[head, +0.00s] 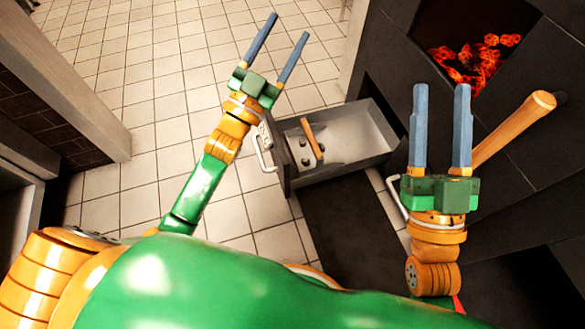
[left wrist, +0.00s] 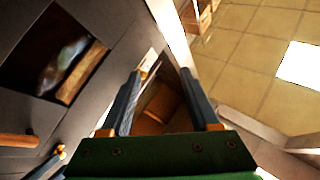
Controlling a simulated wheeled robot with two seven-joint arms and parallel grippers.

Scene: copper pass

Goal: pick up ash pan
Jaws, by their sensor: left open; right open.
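In the head view, an open grey metal drawer (head: 345,170) juts out below the fire opening. A brown wooden bar (head: 313,137) and a few small dark lumps lie in it. I cannot tell whether the ash pan is this drawer or something in it. My left gripper (head: 288,25) is open and empty, above and left of the drawer in the picture, over the tiles. It also shows open in the left wrist view (left wrist: 161,74). My right gripper (head: 441,90) is open and empty, in front of the dark stove, right of the drawer.
Glowing coals (head: 474,62) lie in the stove opening at the upper right. A thick wooden rod (head: 515,130) passes beside my right gripper. A white handle (head: 262,150) is on the drawer front. Tiled floor (head: 150,100) is free on the left.

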